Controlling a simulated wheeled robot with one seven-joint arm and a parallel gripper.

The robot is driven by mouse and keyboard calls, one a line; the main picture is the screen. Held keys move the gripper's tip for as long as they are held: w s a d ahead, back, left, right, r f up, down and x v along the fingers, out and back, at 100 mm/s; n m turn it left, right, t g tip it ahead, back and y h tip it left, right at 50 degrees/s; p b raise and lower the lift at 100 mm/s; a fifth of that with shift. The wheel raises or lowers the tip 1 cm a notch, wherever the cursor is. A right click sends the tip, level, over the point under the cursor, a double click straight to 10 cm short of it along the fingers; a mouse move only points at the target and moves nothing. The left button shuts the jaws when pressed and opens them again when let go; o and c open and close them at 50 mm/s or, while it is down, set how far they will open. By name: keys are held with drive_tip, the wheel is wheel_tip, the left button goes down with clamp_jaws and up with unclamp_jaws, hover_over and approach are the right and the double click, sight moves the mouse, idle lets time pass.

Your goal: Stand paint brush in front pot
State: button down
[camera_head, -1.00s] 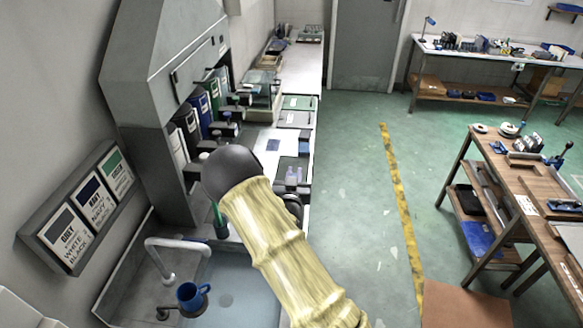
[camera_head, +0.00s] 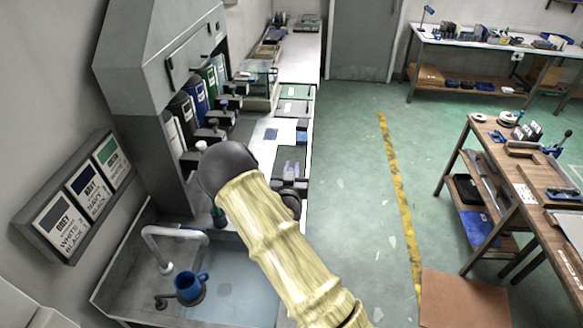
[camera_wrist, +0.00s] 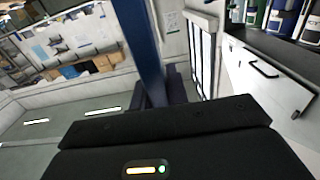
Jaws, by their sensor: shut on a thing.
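In the wrist view, a dark blue shaft, which looks like the paint brush handle (camera_wrist: 143,45), stands between the fingers of my gripper (camera_wrist: 165,92). The gripper is shut on it. The brush's lower end is hidden behind the gripper body. In the head view, my arm hides the gripper and the held brush. A small dark pot-like thing with a green upright piece (camera_head: 217,212) shows partly beside my arm, at the sink's far edge. I cannot tell whether it is the front pot.
A sink with a white tap (camera_head: 165,240) and a blue mug (camera_head: 189,287) is at lower left. Colored containers (camera_head: 198,92) stand under a grey cabinet. A color sign (camera_head: 82,198) hangs on the left wall. Open green floor (camera_head: 345,200) lies right of the counter.

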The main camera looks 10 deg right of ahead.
drive_tip(key=shift+f+b, duration=0.65)
drive_tip(key=shift+f, duration=0.8)
drive_tip(key=shift+f+b, duration=3.1)
drive_tip(key=shift+b, duration=0.1)
drive_tip(key=c, duration=1.3)
unclamp_jaws()
drive_tip(key=b+v, duration=0.4)
drive_tip(key=v, duration=1.3)
drive_tip(key=shift+s, duration=0.25)
drive_tip(key=shift+w, duration=0.1)
